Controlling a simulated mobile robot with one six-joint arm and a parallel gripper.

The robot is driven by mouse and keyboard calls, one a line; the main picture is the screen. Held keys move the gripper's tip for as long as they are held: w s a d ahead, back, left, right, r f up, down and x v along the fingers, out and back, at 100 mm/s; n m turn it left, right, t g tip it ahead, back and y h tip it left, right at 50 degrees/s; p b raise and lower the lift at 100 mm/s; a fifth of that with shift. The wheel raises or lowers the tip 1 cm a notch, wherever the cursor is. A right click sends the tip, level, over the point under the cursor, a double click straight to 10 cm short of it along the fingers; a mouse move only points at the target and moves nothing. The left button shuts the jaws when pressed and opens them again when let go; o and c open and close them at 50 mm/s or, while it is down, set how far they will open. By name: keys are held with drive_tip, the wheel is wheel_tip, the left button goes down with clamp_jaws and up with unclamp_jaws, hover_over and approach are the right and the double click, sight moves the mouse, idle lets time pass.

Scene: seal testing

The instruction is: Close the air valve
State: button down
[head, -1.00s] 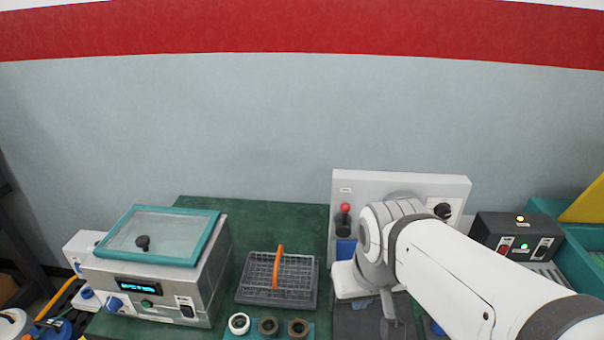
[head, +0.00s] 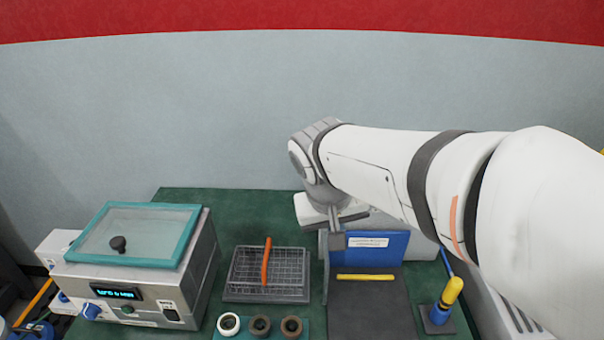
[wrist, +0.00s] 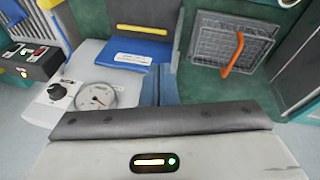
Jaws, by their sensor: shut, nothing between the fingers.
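I cannot tell which control is the air valve. In the wrist view, a pale panel (wrist: 85,118) carries a round gauge (wrist: 96,94) and a black knob (wrist: 57,91). In the head view my arm covers most of that panel. The red-balled lever seen there earlier is hidden now. In the wrist view my gripper (wrist: 160,88) is shut and empty. Its fingers lie beside the gauge, over the panel's edge; contact cannot be told.
A yellow bar (head: 365,277) lies before the blue block. A wire basket (head: 245,285) with an orange handle sits left on the green bench. A lidded tester (head: 140,300) stands farther left. A yellow-handled tool (head: 448,296) stands right. A black switch box (wrist: 30,62) is beside the panel.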

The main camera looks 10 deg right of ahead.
drive_tip(key=w+a+r+m+t+h+b, duration=0.1)
drive_tip(key=w+a+r+t+h, duration=0.1)
drive_tip(key=w+a, duration=0.5)
drive_tip(key=w+h, duration=0.1)
drive_tip(key=w, duration=0.2)
drive_tip(key=shift+w+a+r, duration=0.2)
drive_tip(key=shift+w+r, duration=0.05)
drive_tip(key=w+d+f+p, duration=0.2)
drive_tip(key=w+d+f, duration=0.1)
drive_tip(key=d+f, duration=0.5)
drive_tip(key=shift+w+d, duration=0.35)
drive_tip(key=shift+d, duration=0.05)
